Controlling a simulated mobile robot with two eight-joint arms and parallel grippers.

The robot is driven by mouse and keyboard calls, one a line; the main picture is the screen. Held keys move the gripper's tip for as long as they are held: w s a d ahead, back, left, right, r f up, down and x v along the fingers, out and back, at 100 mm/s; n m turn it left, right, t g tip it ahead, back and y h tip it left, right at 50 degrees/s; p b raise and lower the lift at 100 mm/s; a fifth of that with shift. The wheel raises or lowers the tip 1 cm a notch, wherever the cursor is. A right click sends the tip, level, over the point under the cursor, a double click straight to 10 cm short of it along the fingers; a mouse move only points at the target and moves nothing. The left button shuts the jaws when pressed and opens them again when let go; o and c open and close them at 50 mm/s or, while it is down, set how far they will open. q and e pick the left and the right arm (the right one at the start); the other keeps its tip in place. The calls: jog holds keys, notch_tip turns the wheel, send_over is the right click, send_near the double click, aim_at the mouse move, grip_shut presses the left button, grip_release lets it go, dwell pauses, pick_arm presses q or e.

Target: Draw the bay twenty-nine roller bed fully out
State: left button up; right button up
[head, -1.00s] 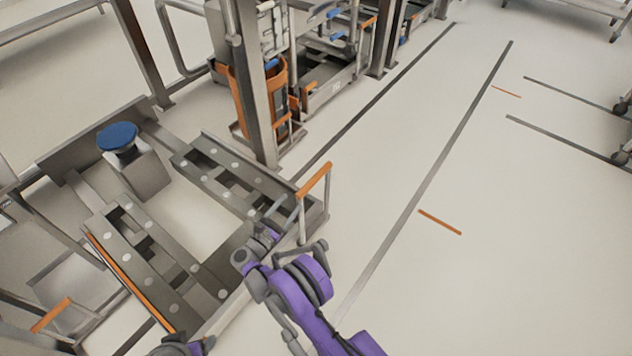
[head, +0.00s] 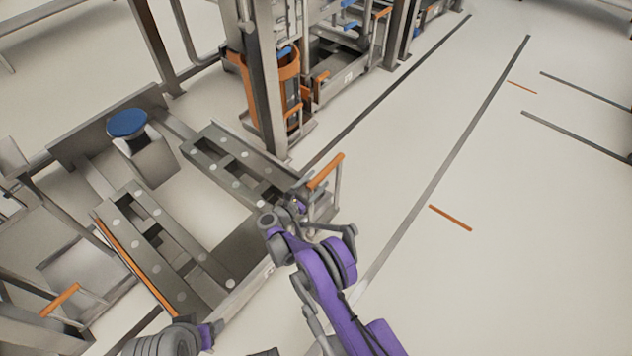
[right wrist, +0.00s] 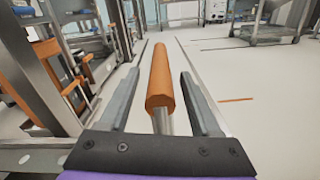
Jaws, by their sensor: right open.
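The roller bed (head: 232,284) is a low grey metal frame with two rails of round rollers, in the left half of the head view. A small plate on its front edge is too small to read. An orange bar handle (head: 326,170) stands on posts at its right front corner. My right gripper (head: 298,206) is at this handle, partly hidden by its own arm. In the right wrist view the right gripper (right wrist: 161,76) is open, with the orange handle (right wrist: 161,82) between its fingers and gaps on both sides. My left gripper is not visible, only part of that arm low in the picture.
A steel post (head: 266,90) and an orange bin (head: 284,92) stand just behind the bed. A blue round pad (head: 127,123) sits on a pedestal at the bed's far left. Another orange handle (head: 60,300) is at lower left.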

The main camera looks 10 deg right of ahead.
jog(key=shift+d, duration=0.1)
grip_shut()
dwell(0.3)
dwell(1.1)
